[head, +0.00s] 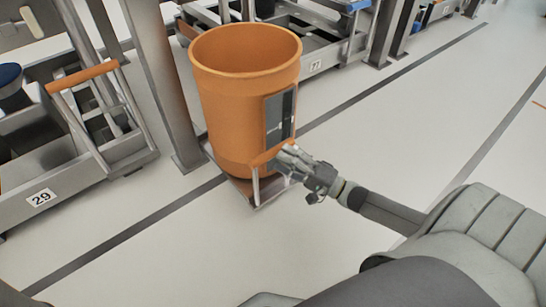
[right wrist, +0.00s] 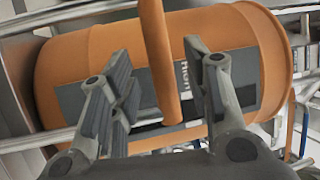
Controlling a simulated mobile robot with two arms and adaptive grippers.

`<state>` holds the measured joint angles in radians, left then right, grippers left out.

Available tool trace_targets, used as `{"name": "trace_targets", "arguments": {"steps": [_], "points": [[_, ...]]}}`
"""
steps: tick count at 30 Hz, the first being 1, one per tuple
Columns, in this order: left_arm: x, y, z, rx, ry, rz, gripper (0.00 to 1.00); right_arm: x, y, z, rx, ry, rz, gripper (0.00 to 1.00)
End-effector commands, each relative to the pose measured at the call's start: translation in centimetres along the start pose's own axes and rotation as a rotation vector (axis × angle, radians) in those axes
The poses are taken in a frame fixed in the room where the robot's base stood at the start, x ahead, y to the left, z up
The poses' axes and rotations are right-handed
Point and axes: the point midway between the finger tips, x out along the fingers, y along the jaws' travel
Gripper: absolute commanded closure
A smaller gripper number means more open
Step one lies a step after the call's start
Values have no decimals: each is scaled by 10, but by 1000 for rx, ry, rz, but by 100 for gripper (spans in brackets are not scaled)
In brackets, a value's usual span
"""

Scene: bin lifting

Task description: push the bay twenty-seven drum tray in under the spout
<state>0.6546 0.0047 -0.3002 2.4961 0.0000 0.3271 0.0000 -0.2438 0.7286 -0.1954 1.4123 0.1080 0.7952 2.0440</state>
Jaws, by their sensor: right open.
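A tall open orange drum (head: 240,110) stands upright on a low grey tray (head: 270,197). It also fills the right wrist view (right wrist: 75,75), with its dark label panel facing me. The tray's handle has an orange grip bar (head: 269,154) on the near side, low in front of the drum. My right gripper (head: 288,160) is at the handle. In the right wrist view its fingers (right wrist: 165,85) are open, and the orange bar (right wrist: 158,60) runs between them; whether they touch it, I cannot tell. The drum's inside bottom is hidden. My left gripper is not in view.
A grey post (head: 160,80) stands just left of the drum. A bay marked 29 (head: 42,197) with its own orange-handled frame (head: 82,76) is at the left. Another numbered bay (head: 316,66) lies behind the drum. The floor (head: 120,260) in front is clear, crossed by a dark line.

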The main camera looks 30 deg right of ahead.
Motion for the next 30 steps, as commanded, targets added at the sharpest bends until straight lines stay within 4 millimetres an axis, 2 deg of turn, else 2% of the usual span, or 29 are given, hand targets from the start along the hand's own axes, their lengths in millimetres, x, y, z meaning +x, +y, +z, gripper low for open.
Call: {"name": "trace_targets", "arguments": {"steps": [3, 9, 20, 30], "points": [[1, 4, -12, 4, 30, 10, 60, 20, 3, 0, -3, -1, -3, 56], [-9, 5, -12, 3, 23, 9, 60, 40, 2, 1, -1, -1, 0, 56], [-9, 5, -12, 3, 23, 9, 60, 45, 1, 0, 0, 0, 2, 57], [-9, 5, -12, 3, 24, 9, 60, 44, 1, 0, -1, 0, 2, 100]]}}
